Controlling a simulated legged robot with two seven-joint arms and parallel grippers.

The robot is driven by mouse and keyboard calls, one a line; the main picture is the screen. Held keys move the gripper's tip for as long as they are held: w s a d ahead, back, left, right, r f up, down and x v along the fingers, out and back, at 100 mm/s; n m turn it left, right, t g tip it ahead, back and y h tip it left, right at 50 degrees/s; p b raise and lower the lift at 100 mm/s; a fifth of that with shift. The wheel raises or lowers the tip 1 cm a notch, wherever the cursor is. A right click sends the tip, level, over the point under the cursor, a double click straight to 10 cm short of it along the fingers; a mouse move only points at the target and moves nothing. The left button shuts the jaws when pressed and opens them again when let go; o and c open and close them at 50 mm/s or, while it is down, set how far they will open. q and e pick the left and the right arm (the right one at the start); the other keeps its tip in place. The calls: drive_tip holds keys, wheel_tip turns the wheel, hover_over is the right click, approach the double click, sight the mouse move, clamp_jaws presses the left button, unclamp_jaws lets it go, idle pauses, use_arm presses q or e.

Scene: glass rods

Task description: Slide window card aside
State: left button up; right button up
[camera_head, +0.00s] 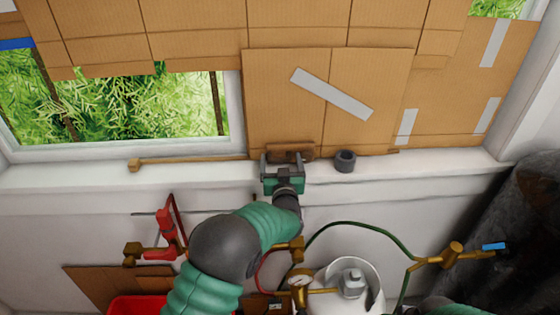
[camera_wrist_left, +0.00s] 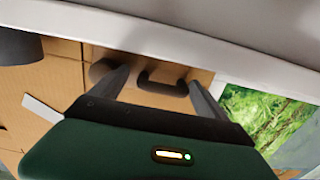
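The window card (camera_head: 380,75) is a brown cardboard panel with a slanting grey tape strip, covering the window's middle. It also shows in the left wrist view (camera_wrist_left: 62,75). A brown block with a dark handle (camera_wrist_left: 163,80) sits at its lower edge. My left gripper (camera_head: 283,160) is at this lower edge, just above the sill. In the left wrist view its two fingers (camera_wrist_left: 158,88) stand apart, one on each side of the handle; contact cannot be told. Part of my right arm shows at the bottom right, but its gripper is out of view.
Uncovered window glass with greenery (camera_head: 120,105) lies left of the card. A wooden rail (camera_head: 195,160) runs along the sill (camera_head: 420,168). A dark grey cup-like cylinder (camera_head: 345,162) stands right of my left gripper. A white tank (camera_head: 345,285) with a green hose is below.

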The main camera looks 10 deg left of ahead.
use_arm(q)
drive_tip(key=shift+r, duration=0.1)
drive_tip(key=b+v, duration=0.3)
drive_tip(key=v, duration=1.3)
drive_tip(key=shift+s+d, duration=0.25)
drive_tip(key=shift+s, duration=0.1)
drive_tip(key=s+a+f+m+g+h, duration=0.2)
drive_tip(key=s+a+f+g+h, duration=0.15)
drive_tip(key=f+g, duration=0.4)
drive_tip(key=s+a+f+g, duration=0.3)
drive_tip(key=s+a+f, duration=0.1)
drive_tip(key=s, duration=0.6)
drive_tip(key=s+a+f+g, duration=0.4)
drive_tip(key=s, duration=0.6)
drive_tip(key=shift+s+f+m, duration=0.2)
drive_tip(key=shift+s+m, duration=0.1)
